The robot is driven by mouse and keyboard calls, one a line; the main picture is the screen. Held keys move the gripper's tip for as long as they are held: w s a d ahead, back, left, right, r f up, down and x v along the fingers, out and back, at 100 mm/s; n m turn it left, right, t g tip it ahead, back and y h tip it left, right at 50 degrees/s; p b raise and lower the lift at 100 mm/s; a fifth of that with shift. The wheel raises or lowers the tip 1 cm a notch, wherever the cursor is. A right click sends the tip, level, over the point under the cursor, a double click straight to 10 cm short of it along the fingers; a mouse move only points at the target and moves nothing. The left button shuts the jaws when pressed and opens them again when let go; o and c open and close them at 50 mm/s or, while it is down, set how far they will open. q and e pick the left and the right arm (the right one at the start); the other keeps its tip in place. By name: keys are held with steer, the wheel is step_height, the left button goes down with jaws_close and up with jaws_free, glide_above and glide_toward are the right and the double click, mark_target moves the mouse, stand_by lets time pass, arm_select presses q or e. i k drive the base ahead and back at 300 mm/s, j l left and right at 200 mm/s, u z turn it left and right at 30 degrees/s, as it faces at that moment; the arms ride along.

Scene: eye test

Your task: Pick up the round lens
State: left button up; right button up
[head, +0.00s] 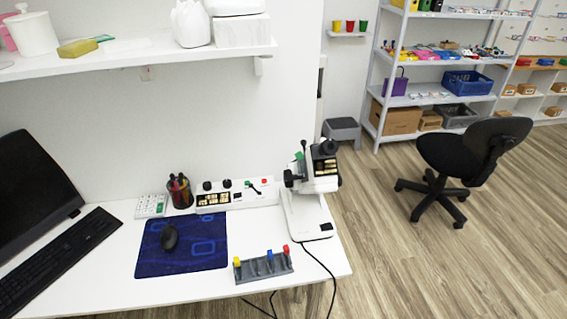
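No clearly round lens can be made out at this size. A small grey rack (263,270) stands near the front right edge of the white desk. It holds upright pieces with coloured tops: a yellow one (237,262) at the left, a blue one (270,256) and a red one (286,249) at the right. Whether any of these carries a lens I cannot tell. A white and black optical instrument (313,205) stands behind the rack at the desk's right end. Neither of my grippers is in view.
On the white desk (110,288) are a keyboard (55,262), a blue mat (185,258) with a mouse (169,237), a pen cup (180,192) and a control box (236,194). A shelf (130,55) overhangs the desk. An office chair (465,160) stands on open floor right.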

mark_target(300, 165)
steer(key=i+l+u, duration=0.2)
steer(key=l+u, duration=0.25)
steer(key=i+l+u, duration=0.15)
steer(key=l+u, duration=0.15)
steer(key=u, duration=0.15)
steer(key=l+u, duration=0.4)
steer(key=i+l, duration=0.05)
